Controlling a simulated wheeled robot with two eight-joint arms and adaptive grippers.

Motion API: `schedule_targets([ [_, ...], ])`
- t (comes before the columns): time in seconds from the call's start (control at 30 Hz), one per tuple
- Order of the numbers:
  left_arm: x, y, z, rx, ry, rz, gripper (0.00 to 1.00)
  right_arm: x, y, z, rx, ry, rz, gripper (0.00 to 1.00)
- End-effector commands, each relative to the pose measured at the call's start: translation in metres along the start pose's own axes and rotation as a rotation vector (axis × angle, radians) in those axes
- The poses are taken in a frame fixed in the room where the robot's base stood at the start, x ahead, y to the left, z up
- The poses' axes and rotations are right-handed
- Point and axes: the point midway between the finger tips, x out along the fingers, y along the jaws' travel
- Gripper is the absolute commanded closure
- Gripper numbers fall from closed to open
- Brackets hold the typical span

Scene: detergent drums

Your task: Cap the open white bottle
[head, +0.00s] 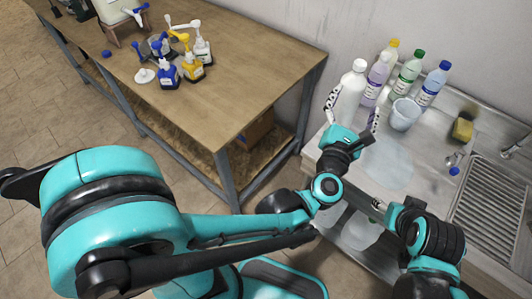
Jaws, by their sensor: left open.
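A tall white bottle (354,84) stands upright at the left of the back row on the steel counter. Its top is white and rounded; I cannot tell a cap from a bare neck. My left gripper (354,108) is open, with one finger to the left and one to the right of this bottle's lower part. Whether the fingers touch it is unclear. A small blue cap (454,171) lies on the counter near the sink. Another small blue cap-like piece (106,53) lies on the wooden table.
Purple (377,80), green-capped (407,73) and blue-capped (432,86) bottles and a pale cup (404,114) crowd the bottle's right. A sponge (462,129) and drain grate (492,205) lie right. Several pump bottles (193,67) stand on the wooden table (240,90).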

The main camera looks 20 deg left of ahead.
Motion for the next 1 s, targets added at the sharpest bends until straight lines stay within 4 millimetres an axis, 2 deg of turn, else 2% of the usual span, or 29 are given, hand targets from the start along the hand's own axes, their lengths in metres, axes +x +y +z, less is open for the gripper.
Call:
schedule_targets([
  [0.03,0.001,0.008,0.013,0.149,-0.04,-0.036,0.18,0.0,0.0,0.0,0.0,0.0,0.0,0.48],
  [0.1,0.0,0.011,0.028,0.426,-0.104,-0.112,0.18,0.0,0.0,0.0,0.0,0.0,0.0,0.48],
  [0.17,-0.005,0.012,0.032,0.689,-0.149,-0.186,0.18,0.0,0.0,0.0,0.0,0.0,0.0,0.48],
  [0.23,-0.016,0.013,0.024,1.002,-0.186,-0.283,0.18,0.0,0.0,0.0,0.0,0.0,0.0,0.48],
  [0.27,-0.021,0.015,0.017,1.135,-0.196,-0.33,0.18,0.0,0.0,0.0,0.0,0.0,0.0,0.48],
  [0.37,-0.047,0.026,-0.022,1.564,-0.211,-0.516,0.18,0.0,0.0,0.0,0.0,0.0,0.0,0.48],
  [0.4,-0.061,0.035,-0.042,1.722,-0.21,-0.605,0.18,0.0,0.0,0.0,0.0,0.0,0.0,0.48],
  [0.5,-0.1,0.063,-0.091,2.051,-0.197,-0.855,0.18,0.0,0.0,0.0,0.0,0.0,0.0,0.48],
  [0.6,-0.136,0.092,-0.128,2.249,-0.185,-1.082,0.18,0.0,0.0,0.0,0.0,0.0,0.0,0.48],
  [0.7,-0.165,0.114,-0.151,2.356,-0.178,-1.26,0.18,0.0,0.0,0.0,0.0,0.0,0.0,0.48],
  [0.83,-0.187,0.131,-0.165,2.414,-0.177,-1.395,0.18,0.0,0.0,0.0,0.0,0.0,0.0,0.48],
  [1.0,-0.193,0.136,-0.169,2.43,-0.178,-1.439,0.18,0.0,0.0,0.0,0.0,0.0,0.0,0.48],
])
